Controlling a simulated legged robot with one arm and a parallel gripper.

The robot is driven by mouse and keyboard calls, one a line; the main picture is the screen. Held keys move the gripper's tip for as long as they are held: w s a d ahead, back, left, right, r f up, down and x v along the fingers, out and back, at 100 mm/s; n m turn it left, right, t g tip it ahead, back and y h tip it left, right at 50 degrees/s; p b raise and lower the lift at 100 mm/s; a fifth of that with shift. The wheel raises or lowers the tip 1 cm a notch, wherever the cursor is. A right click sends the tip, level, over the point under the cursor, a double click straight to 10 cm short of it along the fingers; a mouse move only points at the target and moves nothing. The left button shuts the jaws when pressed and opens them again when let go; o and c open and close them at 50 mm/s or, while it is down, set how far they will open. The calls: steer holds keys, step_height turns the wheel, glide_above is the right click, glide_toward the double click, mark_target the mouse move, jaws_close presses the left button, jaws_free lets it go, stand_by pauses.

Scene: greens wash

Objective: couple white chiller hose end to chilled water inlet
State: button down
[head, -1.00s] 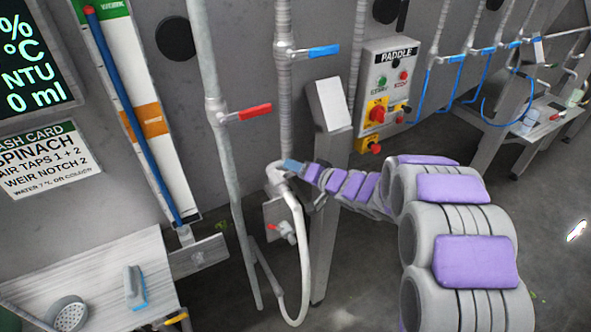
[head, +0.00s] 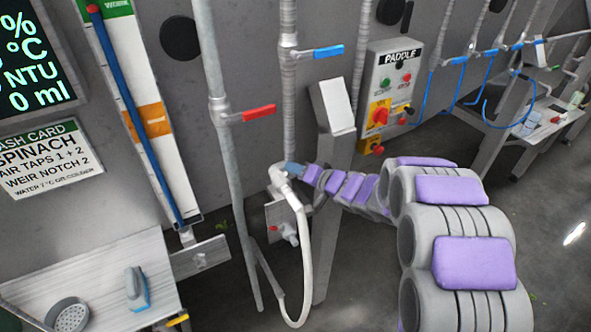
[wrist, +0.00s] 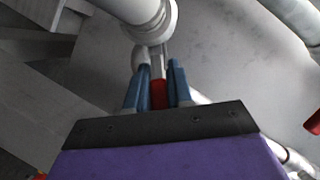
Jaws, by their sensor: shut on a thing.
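The white chiller hose (head: 306,255) hangs in a long loop, and its bent upper end (head: 278,174) is at my gripper (head: 291,170). A pale pipe with a round collar (wrist: 160,18) is just beyond the fingertips. I cannot tell whether hose end and inlet touch.
A second grey pipe with a red lever (head: 250,114) stands left of the hose. A slanted grey post (head: 334,150) and the paddle control box (head: 391,90) are on the right. A small red-handled tap (head: 283,231) sits low behind the hose.

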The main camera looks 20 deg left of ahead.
steer(key=t+b, duration=0.1)
steer(key=m+t+b, duration=0.1)
steer(key=b, duration=0.1)
steer(key=shift+s+d+f, duration=0.1)
steer(key=shift+s+f, duration=0.1)
steer(key=shift+f, duration=0.1)
steer(key=t+b, duration=0.1)
steer(key=m+t+b, duration=0.1)
steer(key=b, duration=0.1)
steer(key=shift+s+d+f, duration=0.1)
steer(key=shift+s, duration=0.15)
steer(key=shift+d+m+t+b, duration=0.15)
steer(key=shift+m+t+b, duration=0.45)
steer(key=shift+t+b, duration=0.2)
steer(key=c, duration=1.1)
jaws_free()
steer(key=shift+s, duration=0.1)
